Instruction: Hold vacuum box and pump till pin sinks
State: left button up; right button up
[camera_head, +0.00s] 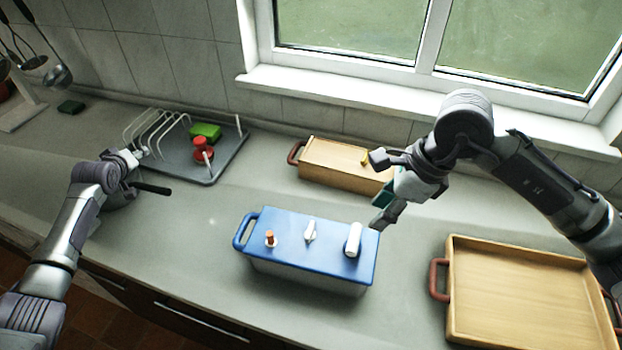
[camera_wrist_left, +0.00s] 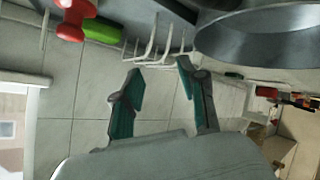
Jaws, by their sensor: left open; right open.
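The vacuum box with a blue lid (camera_head: 290,232) stands upright on the counter in the middle of the head view. On its lid are an orange pin (camera_head: 270,238), standing up, a white knob (camera_head: 310,232) and a white pump handle (camera_head: 353,240). A blue side handle (camera_head: 243,232) is at its left end. My right gripper (camera_head: 381,190) is open and empty, just behind and right of the box, apart from the handle. My left gripper (camera_head: 140,168) is by the dish rack, well left of the box; in the left wrist view (camera_wrist_left: 160,95) it is open and empty.
A dish rack (camera_head: 215,168) holds red and green items at back left. A dark pan (camera_wrist_left: 262,38) lies near my left gripper. A wooden box (camera_head: 335,165) stands behind the vacuum box; a wooden tray (camera_head: 438,295) is at right.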

pick_arm(q)
jog(key=w+d+r+m+g+h, duration=0.1)
jog(key=w+d+r+h, duration=0.15)
jog(key=d, duration=0.75)
jog(key=w+d+r+m+h, duration=0.1)
jog(key=w+d+r+h, duration=0.15)
jog(key=d, duration=0.75)
jog(key=s+d+r+m+g+h, duration=0.2)
jog(key=s+d+r+g, duration=0.15)
jog(key=d, duration=0.85)
jog(key=s+d+r+m+g+h, duration=0.1)
jog(key=s+d+r+m+g, duration=0.2)
jog(key=d, duration=0.8)
jog(key=r+m+g+y, duration=0.2)
jog(key=m+g+y, duration=0.2)
jog(key=g+y, duration=0.25)
send_over(308, 233)
jog(key=w, duration=0.2)
jog(key=shift+t, duration=0.3)
jog(key=f, duration=0.4)
jog(key=s+f, duration=0.1)
jog(key=f, duration=0.4)
jog(key=s+f, duration=0.1)
jog(key=f, duration=0.3)
jog(key=shift+d+f, duration=0.1)
jog(key=shift+f, duration=0.2)
